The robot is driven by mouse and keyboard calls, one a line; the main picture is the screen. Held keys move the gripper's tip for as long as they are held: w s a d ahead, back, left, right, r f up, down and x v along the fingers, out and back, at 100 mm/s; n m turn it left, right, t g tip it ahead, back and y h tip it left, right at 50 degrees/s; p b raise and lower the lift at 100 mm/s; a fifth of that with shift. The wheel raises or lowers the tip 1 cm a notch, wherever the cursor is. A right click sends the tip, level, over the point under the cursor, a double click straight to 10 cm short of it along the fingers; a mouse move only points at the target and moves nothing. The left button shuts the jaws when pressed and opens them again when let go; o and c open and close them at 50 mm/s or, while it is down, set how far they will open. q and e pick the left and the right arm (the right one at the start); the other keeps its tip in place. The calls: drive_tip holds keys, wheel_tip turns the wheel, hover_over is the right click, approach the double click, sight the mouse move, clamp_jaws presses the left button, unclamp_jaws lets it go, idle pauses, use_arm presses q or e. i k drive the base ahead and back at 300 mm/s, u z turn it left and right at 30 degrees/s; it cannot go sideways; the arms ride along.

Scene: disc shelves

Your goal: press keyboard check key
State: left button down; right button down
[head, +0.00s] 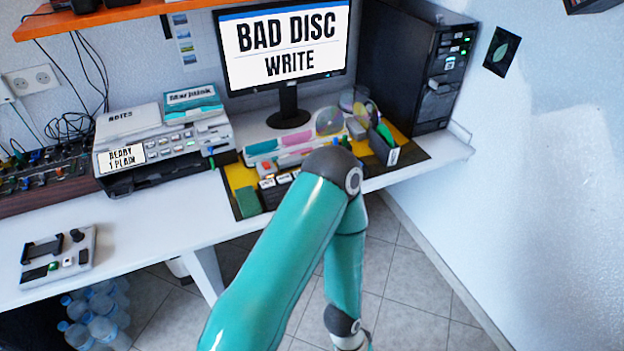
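The monitor (284,42) on the white desk reads "BAD DISC WRITE". In front of it, on a yellow and black mat (240,177), a row of dark keys with small white labels (267,183) shows. It looks like the keyboard, but the labels are too small to read, so I cannot tell which is the check key. My teal arm rises from the bottom, bends in front of the mat and hides part of this row. Its lower end leaves the bottom edge. Neither of my grippers is in view.
A printer (160,150) reading "READY 1 PLAIN" stands left of the mat. A black computer tower (410,65) stands at the back right. Coloured cases and discs crowd the mat. A small control box (60,258) lies at the front left, with bare desk (140,230) beside it.

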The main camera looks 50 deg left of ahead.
sight(283, 178)
drive_tip(key=z, duration=0.15)
drive_tip(key=i, duration=1.6)
drive_tip(key=u, duration=1.35)
drive_tip(key=i, duration=0.25)
drive_tip(key=u, duration=2.95)
drive_tip(key=i, duration=0.15)
drive_tip(key=u, duration=1.4)
drive_tip(key=k, duration=0.15)
